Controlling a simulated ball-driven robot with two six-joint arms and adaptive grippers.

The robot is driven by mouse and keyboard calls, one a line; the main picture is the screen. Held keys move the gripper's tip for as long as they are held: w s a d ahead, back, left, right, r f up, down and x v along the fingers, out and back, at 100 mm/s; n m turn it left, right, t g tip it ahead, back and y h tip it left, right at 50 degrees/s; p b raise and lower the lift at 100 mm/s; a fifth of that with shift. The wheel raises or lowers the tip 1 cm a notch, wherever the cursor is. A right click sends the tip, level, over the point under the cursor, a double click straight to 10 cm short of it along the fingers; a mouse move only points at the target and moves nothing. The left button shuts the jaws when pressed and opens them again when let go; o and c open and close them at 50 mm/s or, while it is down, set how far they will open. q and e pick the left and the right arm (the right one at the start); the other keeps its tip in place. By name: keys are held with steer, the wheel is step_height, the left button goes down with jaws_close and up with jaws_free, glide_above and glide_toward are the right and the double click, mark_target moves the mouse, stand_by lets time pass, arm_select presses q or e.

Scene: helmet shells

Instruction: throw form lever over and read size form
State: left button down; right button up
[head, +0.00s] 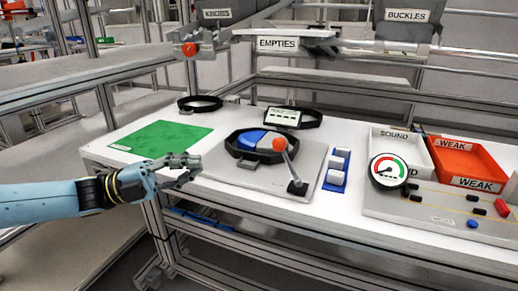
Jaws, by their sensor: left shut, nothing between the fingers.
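The form lever (289,162) stands on a grey plate (245,176). Its orange knob (279,145) leans back and left over a dark many-sided form (238,155), with its foot at the plate's right front corner. Blue and pale pieces lie inside the form. A small sign or display (283,117) with a row of marks stands behind it; its text is too small to read. My left gripper (198,168) is shut and empty, at the plate's left edge, apart from the lever. My right gripper is not in view.
A green mat (160,136) lies at the left. White blocks on a blue strip (333,178) stand right of the plate. Further right are a dial gauge (387,171), a white tray (398,139) and an orange "WEAK" tray (468,160). A dark ring (200,104) lies at the back.

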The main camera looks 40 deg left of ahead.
arm_select(q)
steer(key=shift+d, duration=0.1)
glide_toward(286, 161)
steer(key=w+d+r, duration=0.1)
steer(key=w+r, duration=0.2)
steer(key=r, duration=0.2)
steer(key=shift+x, duration=0.8)
steer(key=shift+f, duration=0.15)
